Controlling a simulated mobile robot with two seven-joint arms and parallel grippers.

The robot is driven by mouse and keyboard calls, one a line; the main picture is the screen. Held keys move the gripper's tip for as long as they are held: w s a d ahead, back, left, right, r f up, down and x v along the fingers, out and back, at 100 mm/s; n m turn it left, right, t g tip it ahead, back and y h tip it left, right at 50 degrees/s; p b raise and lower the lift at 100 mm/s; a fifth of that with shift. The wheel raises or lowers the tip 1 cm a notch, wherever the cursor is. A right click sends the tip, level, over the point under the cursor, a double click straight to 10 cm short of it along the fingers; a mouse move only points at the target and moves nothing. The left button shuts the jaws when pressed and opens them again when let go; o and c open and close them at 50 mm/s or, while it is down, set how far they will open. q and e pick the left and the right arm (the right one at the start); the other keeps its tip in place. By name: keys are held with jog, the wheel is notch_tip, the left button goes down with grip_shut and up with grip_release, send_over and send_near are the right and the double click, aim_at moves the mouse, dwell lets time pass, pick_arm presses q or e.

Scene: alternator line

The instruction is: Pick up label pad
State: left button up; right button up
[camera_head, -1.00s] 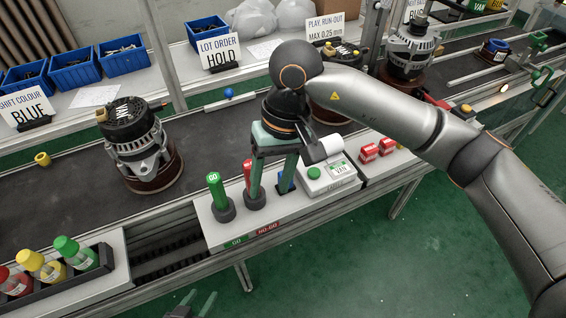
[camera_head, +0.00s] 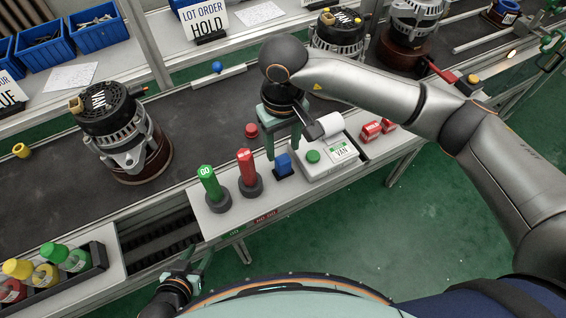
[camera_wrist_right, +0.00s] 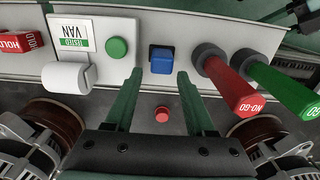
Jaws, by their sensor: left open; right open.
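A small blue block with a dark base, which I take to be the label pad (camera_head: 284,166), stands on the white bench panel between the red gauge and the label printer. It also shows in the right wrist view (camera_wrist_right: 161,62). My right gripper (camera_head: 284,148) is open and empty above and behind it. In the right wrist view its two green fingers (camera_wrist_right: 159,78) point toward the block, one to each side, with the block just beyond the tips. Contact is not visible. My left gripper (camera_head: 200,262) is open and empty at the lower left, in front of the bench.
The red gauge (camera_head: 246,168) and green gauge (camera_head: 210,186) stand left of the block. The printer (camera_head: 325,152) with a green button, paper roll and VAN label is close on its right. A red knob (camera_head: 251,130) is behind. Alternators (camera_head: 125,130) stand on the conveyor.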

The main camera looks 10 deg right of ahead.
aim_at(283, 159)
jog(key=f, duration=0.3)
jog(key=shift+s+f+p, duration=0.3)
jog(key=shift+f+p, duration=0.05)
jog(key=shift+f, duration=0.45)
grip_shut()
